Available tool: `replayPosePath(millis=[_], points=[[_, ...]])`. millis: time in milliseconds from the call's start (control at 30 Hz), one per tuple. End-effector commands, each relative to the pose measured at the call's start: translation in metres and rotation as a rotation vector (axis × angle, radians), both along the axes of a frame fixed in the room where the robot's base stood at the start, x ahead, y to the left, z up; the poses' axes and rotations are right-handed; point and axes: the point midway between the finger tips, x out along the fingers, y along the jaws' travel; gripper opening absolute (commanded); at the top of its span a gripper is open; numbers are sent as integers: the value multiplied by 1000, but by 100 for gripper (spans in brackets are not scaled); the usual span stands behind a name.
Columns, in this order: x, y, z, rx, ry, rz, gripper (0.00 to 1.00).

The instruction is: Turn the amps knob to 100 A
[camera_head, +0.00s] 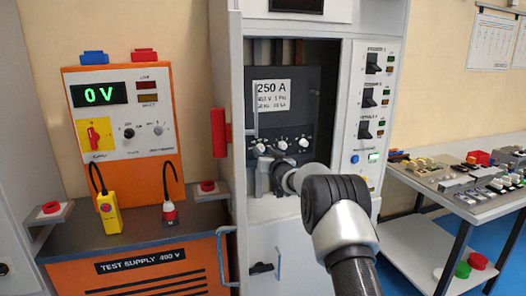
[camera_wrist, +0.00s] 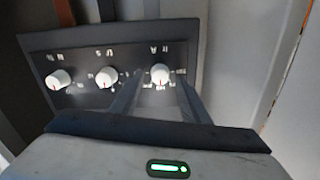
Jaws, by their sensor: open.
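The amps knob (camera_wrist: 160,73) is white and round, the right one of three knobs in the wrist view, under a label that seems to read Ir A, upside down. Its red pointer mark shows low on its face; the value it points at is too small to read. In the head view it is the left knob (camera_head: 260,148) on the dark breaker panel. My gripper (camera_wrist: 158,84) is open, its two dark fingers reaching toward the panel on either side of this knob. I cannot tell whether they touch it. The gripper (camera_head: 266,160) is just below the knob in the head view.
Two more white knobs (camera_wrist: 106,77) and (camera_wrist: 59,79) sit beside it. A 250 A label (camera_head: 271,95) is above. The cabinet has a red handle (camera_head: 221,132) at left and black switches (camera_head: 367,97) at right. The orange test supply (camera_head: 125,130) stands left.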

Motion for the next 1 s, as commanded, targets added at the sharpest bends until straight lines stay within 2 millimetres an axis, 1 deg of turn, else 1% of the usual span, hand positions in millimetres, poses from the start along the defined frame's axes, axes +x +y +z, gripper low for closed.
replayPosePath(millis=[100,200,533,567,600,800,1000], points=[[10,3,0,0,0,1,42],[14,4,0,0,0,-1,42],[16,5,0,0,-1,-1,42],[16,5,0,0,0,-1,40],[16,5,0,0,0,-1,33],[16,4,0,0,0,-1,1],[16,4,0,-11,-4,-1,1]])
